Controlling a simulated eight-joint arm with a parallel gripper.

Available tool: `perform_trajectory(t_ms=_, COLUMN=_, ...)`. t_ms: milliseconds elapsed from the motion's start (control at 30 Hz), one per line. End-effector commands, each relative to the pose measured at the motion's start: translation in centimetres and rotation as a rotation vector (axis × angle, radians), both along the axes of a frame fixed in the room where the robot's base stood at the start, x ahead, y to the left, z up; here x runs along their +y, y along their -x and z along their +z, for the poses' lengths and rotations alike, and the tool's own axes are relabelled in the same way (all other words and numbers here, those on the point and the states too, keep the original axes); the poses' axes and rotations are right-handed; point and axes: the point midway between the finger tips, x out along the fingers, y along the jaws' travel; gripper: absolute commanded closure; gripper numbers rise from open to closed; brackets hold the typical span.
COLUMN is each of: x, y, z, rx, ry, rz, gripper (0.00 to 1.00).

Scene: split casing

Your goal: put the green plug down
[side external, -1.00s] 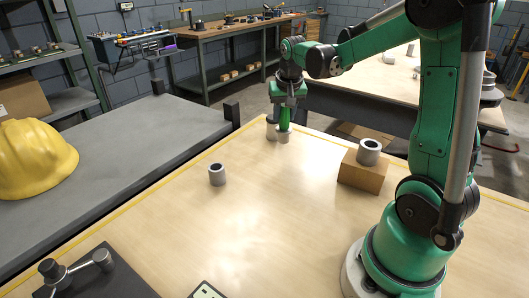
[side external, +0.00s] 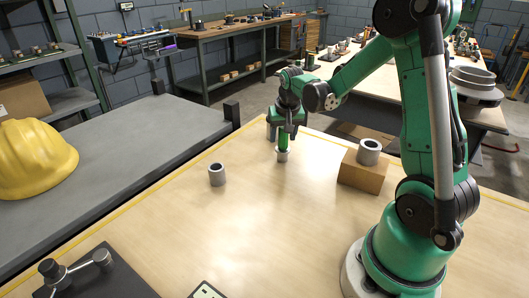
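The green plug (side external: 283,141) is upright near the far edge of the wooden table, below my gripper (side external: 286,126). My gripper points down, with its fingers around the plug's upper part, and appears shut on it. A short grey cylindrical piece (side external: 282,156) is directly under the green part. I cannot tell whether it belongs to the plug or whether it touches the table. The fingertips are small and partly merge with the green plug.
A grey hollow ring (side external: 217,175) stands on the table (side external: 240,235) to the left front. Another ring (side external: 369,152) sits on a brown block (side external: 361,176) to the right. A dark fixture (side external: 85,275) is front left. The table's middle is clear.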

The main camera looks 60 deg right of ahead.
Motion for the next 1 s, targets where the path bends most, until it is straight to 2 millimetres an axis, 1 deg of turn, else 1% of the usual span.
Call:
perform_trajectory(t_ms=300, x=0.0, y=0.0, z=0.1, rx=0.000, ry=0.000, rz=0.000, gripper=0.35)
perform_trajectory(t_ms=467, x=0.1, y=0.1, z=0.9, rx=0.000, ry=0.000, rz=0.000, gripper=0.35)
perform_trajectory(t_ms=567, x=0.4, y=0.4, z=2.1, rx=0.000, ry=0.000, rz=0.000, gripper=0.35)
perform_trajectory(t_ms=900, x=1.8, y=1.8, z=8.4, rx=0.000, ry=0.000, rz=0.001, gripper=0.35)
perform_trajectory(t_ms=1000, x=2.1, y=2.1, z=9.9, rx=0.000, ry=0.000, rz=0.001, gripper=0.35)
